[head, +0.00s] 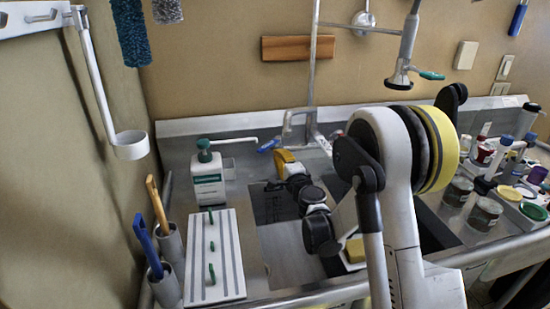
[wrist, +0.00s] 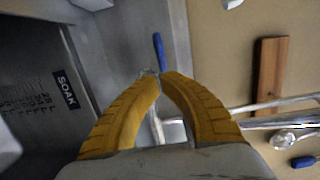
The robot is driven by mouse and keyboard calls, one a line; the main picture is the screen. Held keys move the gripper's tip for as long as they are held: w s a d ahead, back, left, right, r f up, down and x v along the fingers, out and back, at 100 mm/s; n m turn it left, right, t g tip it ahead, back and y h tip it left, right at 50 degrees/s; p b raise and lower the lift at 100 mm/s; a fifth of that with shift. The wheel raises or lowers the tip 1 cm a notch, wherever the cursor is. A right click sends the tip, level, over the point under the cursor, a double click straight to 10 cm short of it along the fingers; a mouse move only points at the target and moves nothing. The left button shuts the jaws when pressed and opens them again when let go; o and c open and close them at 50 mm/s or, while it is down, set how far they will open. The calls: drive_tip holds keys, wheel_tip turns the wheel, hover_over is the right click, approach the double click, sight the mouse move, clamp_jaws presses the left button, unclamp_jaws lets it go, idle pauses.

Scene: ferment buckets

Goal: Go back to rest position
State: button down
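My gripper (wrist: 161,76) shows in the wrist view as two yellow ribbed fingers curving inward until their tips almost meet. No object shows between them, so it looks shut and empty. In the head view my gripper (head: 285,158) is a small yellow shape at the far end of my dark-jointed arm, over the back of the sink area. A blue tap lever (wrist: 158,48) lies just beyond the fingertips in the wrist view; I cannot tell whether they touch. The same blue lever (head: 268,145) is left of the tap in the head view.
A soap bottle (head: 207,175) stands left of my gripper, near a white rack (head: 213,262). Jars and lids (head: 486,212) crowd the right counter. A spray head (head: 400,78) hangs above. A basin labelled SOAK (wrist: 32,85) lies at left in the wrist view.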

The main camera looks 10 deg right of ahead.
drive_tip(key=s+p, duration=0.1)
drive_tip(key=s, duration=0.9)
drive_tip(key=s+a+r+n+g+y, duration=0.3)
drive_tip(key=s+a+r+n+g, duration=0.3)
drive_tip(key=s+n, duration=0.45)
drive_tip(key=s+d+f+n+g+h, duration=0.1)
drive_tip(key=s+d+n+g+h, duration=0.1)
drive_tip(key=s, duration=0.9)
drive_tip(key=s+d+f+n+g+h, duration=0.2)
drive_tip(key=s+d+n+h, duration=0.1)
drive_tip(key=s, duration=0.8)
drive_tip(key=shift+s+d+f+n+g, duration=0.35)
drive_tip(key=shift+d+n, duration=0.2)
drive_tip(key=shift+d, duration=0.4)
